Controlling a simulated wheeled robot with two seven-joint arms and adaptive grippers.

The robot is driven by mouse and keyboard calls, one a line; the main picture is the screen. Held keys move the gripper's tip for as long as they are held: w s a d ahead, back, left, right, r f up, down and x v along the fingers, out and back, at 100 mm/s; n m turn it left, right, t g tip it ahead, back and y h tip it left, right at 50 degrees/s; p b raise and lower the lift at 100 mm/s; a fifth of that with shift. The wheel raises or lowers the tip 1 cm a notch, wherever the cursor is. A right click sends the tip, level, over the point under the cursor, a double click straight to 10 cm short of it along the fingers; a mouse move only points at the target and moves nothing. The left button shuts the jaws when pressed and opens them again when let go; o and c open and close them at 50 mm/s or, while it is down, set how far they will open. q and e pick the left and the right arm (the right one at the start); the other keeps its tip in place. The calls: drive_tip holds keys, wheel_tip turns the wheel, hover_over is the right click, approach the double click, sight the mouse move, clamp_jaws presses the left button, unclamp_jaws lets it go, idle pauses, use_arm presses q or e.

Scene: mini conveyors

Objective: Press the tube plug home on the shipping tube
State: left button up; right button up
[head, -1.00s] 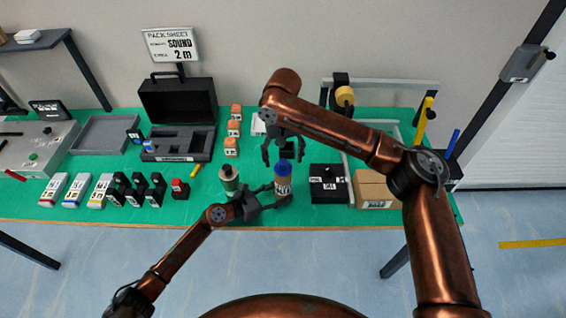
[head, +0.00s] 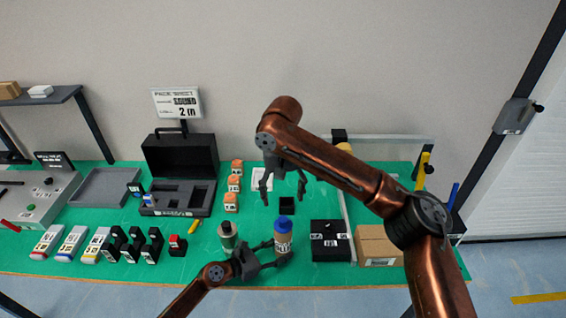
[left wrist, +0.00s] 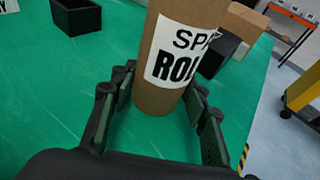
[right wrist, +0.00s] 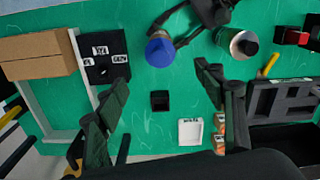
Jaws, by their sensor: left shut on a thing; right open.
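The shipping tube (head: 283,243) is brown cardboard with a white printed label and stands upright near the front edge of the green mat. The blue tube plug (head: 283,223) sits on its top end; how deep it is seated I cannot tell. My left gripper (head: 279,262) is shut around the lower part of the tube. The tube also shows between the fingers in the left wrist view (left wrist: 158,100), its top cut off. My right gripper (head: 284,195) is open and empty, pointing down above and behind the plug. The right wrist view shows the plug (right wrist: 160,51) beyond the open fingers.
A grey-green canister (head: 227,236) stands close left of the tube. A black box (head: 330,243) and a cardboard box (head: 379,246) are to the right. A small black open box (head: 287,205) and a white tray (right wrist: 190,132) lie behind. An open black case (head: 180,180) is further left.

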sight(283, 219)
use_arm(q)
drive_tip(key=shift+f, duration=0.15)
use_arm(e)
drive_tip(key=shift+n, duration=1.1)
drive_tip(key=c, duration=0.5)
drive_tip(key=n, duration=0.4)
drive_tip(key=shift+w+f+n, duration=0.1)
drive_tip(key=shift+n, duration=0.2)
drive_tip(key=c, duration=0.4)
drive_tip(key=shift+n, duration=1)
drive_tip(key=c, duration=0.3)
drive_tip(key=shift+f+n, duration=0.2)
drive_tip(key=shift+n, duration=0.3)
drive_tip(key=c, duration=0.4)
drive_tip(key=shift+f, duration=3.25)
clamp_jaws()
drive_tip(key=shift+f, duration=0.95)
drive_tip(key=shift+r, duration=3.55)
